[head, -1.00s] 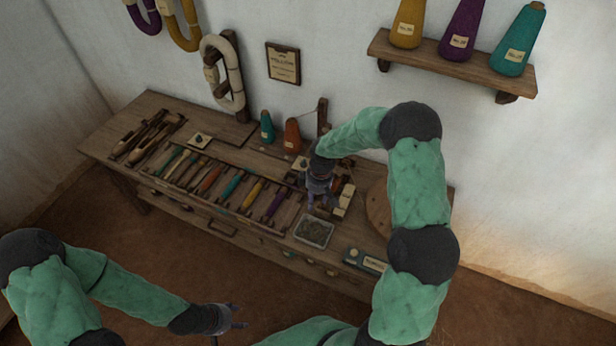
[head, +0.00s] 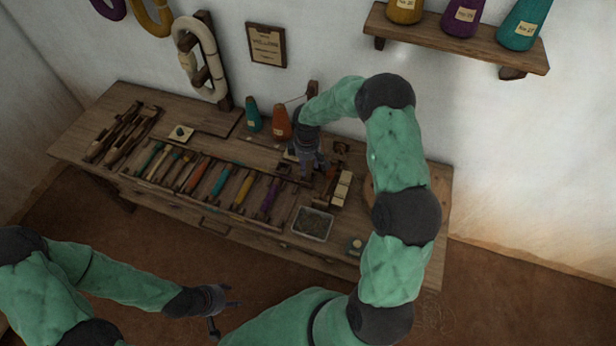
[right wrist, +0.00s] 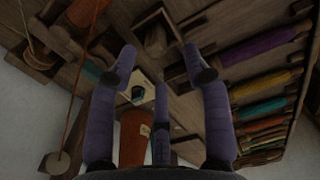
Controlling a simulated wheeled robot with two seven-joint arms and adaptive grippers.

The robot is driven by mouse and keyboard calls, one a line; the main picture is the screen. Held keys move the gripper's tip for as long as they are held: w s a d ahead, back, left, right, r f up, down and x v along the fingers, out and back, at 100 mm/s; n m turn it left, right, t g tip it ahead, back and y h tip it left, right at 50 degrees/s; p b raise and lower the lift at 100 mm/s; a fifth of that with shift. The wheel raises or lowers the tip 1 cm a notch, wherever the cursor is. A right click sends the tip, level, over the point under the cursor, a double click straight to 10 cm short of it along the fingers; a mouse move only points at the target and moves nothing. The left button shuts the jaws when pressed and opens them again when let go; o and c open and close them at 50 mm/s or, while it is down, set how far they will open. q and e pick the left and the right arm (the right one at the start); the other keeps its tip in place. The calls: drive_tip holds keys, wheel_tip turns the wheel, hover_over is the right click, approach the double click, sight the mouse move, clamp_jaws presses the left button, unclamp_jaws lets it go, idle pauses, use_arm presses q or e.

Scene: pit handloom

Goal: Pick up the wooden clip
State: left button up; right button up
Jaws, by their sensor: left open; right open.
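My right gripper (head: 312,170) is over the right part of the workbench, fingers pointing down, open and empty. In the right wrist view its fingers (right wrist: 160,70) are spread apart. Beyond and between the fingertips lies a small brown wooden piece (right wrist: 154,36) on the bench; it may be the wooden clip, but I cannot tell for sure. In the head view the gripper and arm cover much of this spot. My left gripper (head: 220,302) is open and empty, low at the front, apart from the bench.
The workbench (head: 75,135) holds a rack of coloured shuttles left of my right gripper. A metal tray (head: 312,224) stands in front of it, pale blocks (head: 342,188) to its right. Teal (head: 252,118) and orange (head: 281,124) cones stand behind. A shelf (head: 455,42) hangs above.

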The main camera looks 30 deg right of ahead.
sight(308, 171)
drive_tip(key=f, duration=0.1)
drive_tip(key=f+b, duration=0.1)
drive_tip(key=f, duration=0.2)
drive_tip(key=shift+w+d+f+b, duration=0.15)
drive_tip(key=shift+d+f+b, duration=0.1)
drive_tip(key=shift+b, duration=0.05)
drive_tip(key=c, duration=0.9)
drive_tip(key=o, duration=0.9)
wheel_tip(308, 171, up, 11)
drive_tip(key=p, duration=0.3)
drive_tip(key=shift+s+a+p, duration=0.2)
drive_tip(key=shift+a+p, duration=0.2)
